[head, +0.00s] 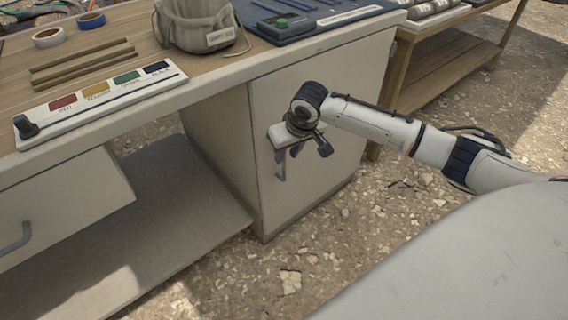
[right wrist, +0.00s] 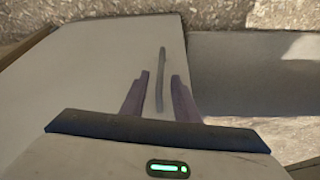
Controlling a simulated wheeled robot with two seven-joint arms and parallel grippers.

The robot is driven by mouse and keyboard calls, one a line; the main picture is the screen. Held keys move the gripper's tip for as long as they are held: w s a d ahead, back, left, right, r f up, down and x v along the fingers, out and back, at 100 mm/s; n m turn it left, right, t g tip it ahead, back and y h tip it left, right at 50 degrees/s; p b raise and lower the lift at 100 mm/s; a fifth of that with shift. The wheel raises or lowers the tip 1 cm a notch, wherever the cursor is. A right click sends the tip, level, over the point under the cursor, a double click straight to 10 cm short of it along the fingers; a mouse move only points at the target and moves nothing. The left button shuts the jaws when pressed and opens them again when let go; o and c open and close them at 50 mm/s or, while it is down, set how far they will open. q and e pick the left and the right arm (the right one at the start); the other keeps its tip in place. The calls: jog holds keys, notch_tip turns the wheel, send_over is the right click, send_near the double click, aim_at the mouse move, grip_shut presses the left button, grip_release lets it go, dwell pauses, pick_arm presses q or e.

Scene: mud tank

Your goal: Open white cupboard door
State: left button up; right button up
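The white cupboard door (head: 315,185) is the pale front panel under the right part of the workbench, and it looks shut. Its grey bar handle (head: 280,168) stands upright near the door's left edge, partly hidden by my right gripper (head: 291,150). In the right wrist view, the door (right wrist: 95,70) fills the left and middle. The handle (right wrist: 161,75) shows there between the two dark fingers of my right gripper (right wrist: 160,88), its upper part reaching beyond the fingertips. The fingers are apart, with a gap on each side of the handle. My left gripper is not in view.
An open lower shelf (head: 170,220) lies left of the door. A wooden table (head: 450,70) stands to the right. Gravel ground in front is clear.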

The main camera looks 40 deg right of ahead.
aim_at(284, 178)
jog(key=shift+b+x, duration=0.65)
jog(key=shift+x, duration=1.55)
grip_shut()
